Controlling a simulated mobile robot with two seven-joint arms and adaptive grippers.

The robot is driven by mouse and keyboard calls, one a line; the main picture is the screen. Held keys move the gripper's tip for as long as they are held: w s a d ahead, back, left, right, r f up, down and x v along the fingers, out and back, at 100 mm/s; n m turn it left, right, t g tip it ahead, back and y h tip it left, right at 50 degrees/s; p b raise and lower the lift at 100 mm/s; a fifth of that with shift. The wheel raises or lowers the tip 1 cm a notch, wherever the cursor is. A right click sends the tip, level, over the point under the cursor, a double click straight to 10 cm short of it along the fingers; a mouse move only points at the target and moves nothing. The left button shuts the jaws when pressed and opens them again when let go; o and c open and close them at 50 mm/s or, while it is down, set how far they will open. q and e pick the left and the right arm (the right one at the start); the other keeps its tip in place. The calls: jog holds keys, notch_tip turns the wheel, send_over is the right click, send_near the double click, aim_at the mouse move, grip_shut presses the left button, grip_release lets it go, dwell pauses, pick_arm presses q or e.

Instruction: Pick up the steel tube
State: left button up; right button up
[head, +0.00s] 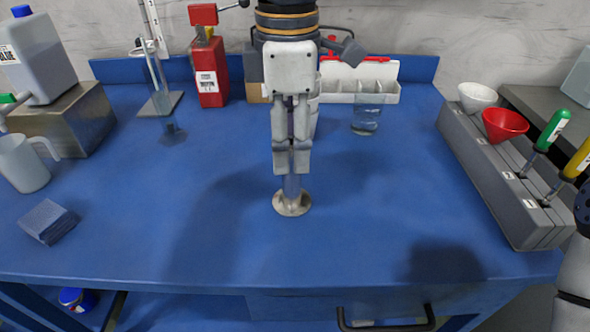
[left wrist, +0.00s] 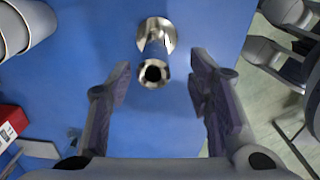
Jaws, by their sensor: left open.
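The steel tube (head: 291,186) stands upright on the blue table in a round metal foot (head: 292,206). My left gripper (head: 291,172) is above it, pointing down, and its fingers hide the tube's upper part in the head view. In the left wrist view the tube (left wrist: 155,52) shows its dark open end toward the camera, with the foot (left wrist: 157,27) beyond. There my left gripper (left wrist: 160,72) is open, one finger on each side of the tube, with gaps on both sides. My right gripper is not in view; part of my right arm shows at the right edge.
A grey rack (head: 497,180) with funnels and screwdrivers stands on the right. A red can (head: 208,72), a glass (head: 367,114) and a white bin (head: 385,92) are at the back. A jug (head: 22,163) and dark block (head: 47,221) are left. Table around the foot is clear.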

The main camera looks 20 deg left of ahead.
aim_at(291, 176)
pick_arm(q)
jog(key=f, duration=0.7)
jog(key=shift+w+f, duration=0.3)
jog(key=shift+r, duration=0.1)
grip_shut()
